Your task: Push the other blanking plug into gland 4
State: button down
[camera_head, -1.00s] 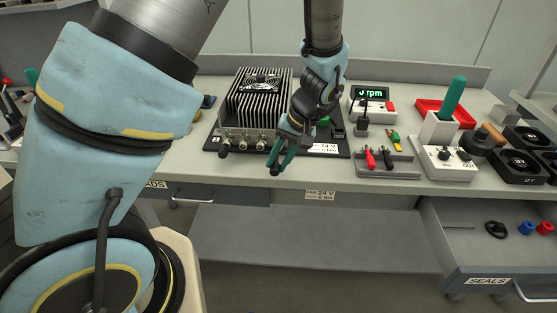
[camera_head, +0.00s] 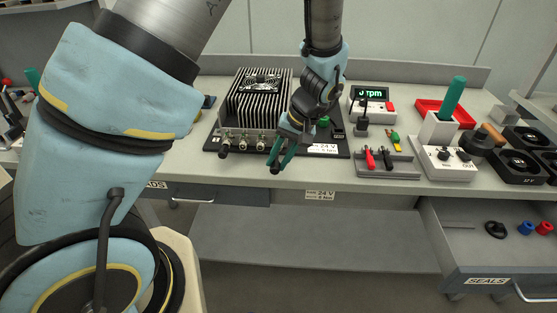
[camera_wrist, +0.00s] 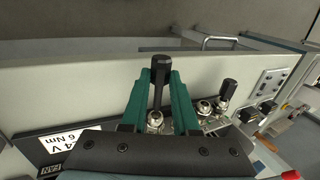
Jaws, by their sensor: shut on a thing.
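My gripper (camera_head: 279,163) is in front of the finned drive box (camera_head: 260,98), at the right end of its row of metal glands. Its green fingers (camera_wrist: 161,88) are shut on a black blanking plug (camera_wrist: 160,72). The plug also shows at the fingertips in the head view (camera_head: 275,170). In the wrist view a metal gland (camera_wrist: 155,122) shows between the fingers, near the plug's lower end; I cannot tell whether they touch. Another black plug (camera_wrist: 230,92) sits in a gland at the row's other end, also seen in the head view (camera_head: 225,147). Bare glands (camera_wrist: 205,108) lie between.
A tool stand with red and black handles (camera_head: 388,160), an rpm meter (camera_head: 371,100) and a white box with a green handle (camera_head: 445,160) stand to the right. The open SEALS drawer (camera_head: 490,262) juts out at lower right. The bench's front strip is clear.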

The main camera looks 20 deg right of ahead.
jog(key=shift+w+d, duration=0.35)
jog(key=shift+w, duration=0.4)
jog(key=shift+w+d, duration=0.35)
jog(key=shift+w, duration=0.4)
jog(key=shift+w+d, duration=0.35)
jog(key=shift+w, duration=0.4)
jog(key=c, duration=0.6)
grip_release()
jog(key=b+v, duration=0.2)
jog(key=v, duration=0.8)
jog(key=shift+r, duration=0.4)
